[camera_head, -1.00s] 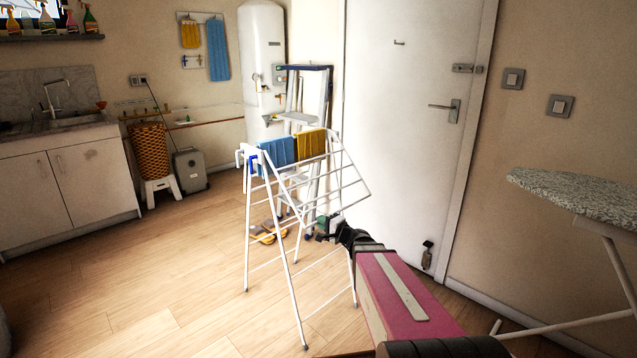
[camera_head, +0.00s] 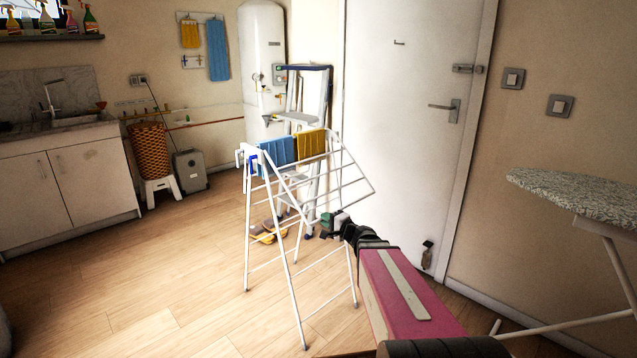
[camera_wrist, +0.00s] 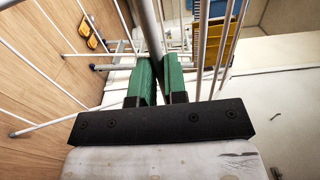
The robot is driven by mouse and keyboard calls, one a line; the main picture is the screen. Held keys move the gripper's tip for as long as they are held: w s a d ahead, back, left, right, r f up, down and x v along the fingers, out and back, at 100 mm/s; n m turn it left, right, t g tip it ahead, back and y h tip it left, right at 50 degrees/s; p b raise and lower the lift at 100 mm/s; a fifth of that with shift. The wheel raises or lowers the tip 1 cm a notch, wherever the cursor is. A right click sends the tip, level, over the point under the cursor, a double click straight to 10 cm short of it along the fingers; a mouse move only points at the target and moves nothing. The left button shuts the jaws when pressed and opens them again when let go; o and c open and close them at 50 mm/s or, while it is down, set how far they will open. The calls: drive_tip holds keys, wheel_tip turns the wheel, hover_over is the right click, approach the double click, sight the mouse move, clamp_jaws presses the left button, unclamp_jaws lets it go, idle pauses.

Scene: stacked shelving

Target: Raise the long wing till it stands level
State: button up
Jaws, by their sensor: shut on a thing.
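The white drying rack (camera_head: 297,262) stands open on the wooden floor. Its long wing (camera_head: 352,183) hangs out to the right, sloping down from the top rail, clearly below level. My gripper (camera_head: 330,222) is at the wing's low outer end, with my arm coming in from the lower right. In the wrist view the green fingertips of my gripper (camera_wrist: 160,80) are closed on a pale bar of the wing (camera_wrist: 148,28), which runs away between them. The exact contact is partly hidden by the fingers.
Blue (camera_head: 276,152) and yellow cloths (camera_head: 311,145) hang on the rack's top. A stepladder (camera_head: 305,100) stands close behind the rack, and a white door (camera_head: 405,130) is behind the wing. An ironing board (camera_head: 580,195) is at the right. Open floor lies left of the rack.

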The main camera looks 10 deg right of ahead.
drive_tip(key=shift+s+d+r, duration=0.25)
drive_tip(key=shift+s+r, duration=0.15)
drive_tip(key=shift+r, duration=0.2)
drive_tip(key=shift+s+d+r, duration=0.25)
drive_tip(key=shift+s+r, duration=0.1)
drive_tip(key=shift+r, duration=0.2)
drive_tip(key=shift+s+d+r, duration=0.3)
drive_tip(key=shift+s+r, duration=0.1)
drive_tip(key=shift+r, duration=0.4)
drive_tip(key=shift+s+d+r, duration=0.3)
drive_tip(key=shift+s+r, duration=0.1)
drive_tip(key=shift+r, duration=0.4)
drive_tip(key=shift+s+d+r, duration=0.3)
drive_tip(key=shift+s+r, duration=0.1)
drive_tip(key=shift+r, duration=0.4)
drive_tip(key=shift+s+d+r, duration=0.2)
drive_tip(key=shift+s+r, duration=0.1)
drive_tip(key=shift+r, duration=0.6)
drive_tip(key=shift+s+d+r, duration=0.2)
drive_tip(key=shift+s+r, duration=0.05)
drive_tip(key=shift+r, duration=0.6)
drive_tip(key=shift+s+d+r, duration=0.2)
drive_tip(key=shift+s+r, duration=0.1)
drive_tip(key=shift+r, duration=0.6)
drive_tip(key=shift+r, duration=0.1)
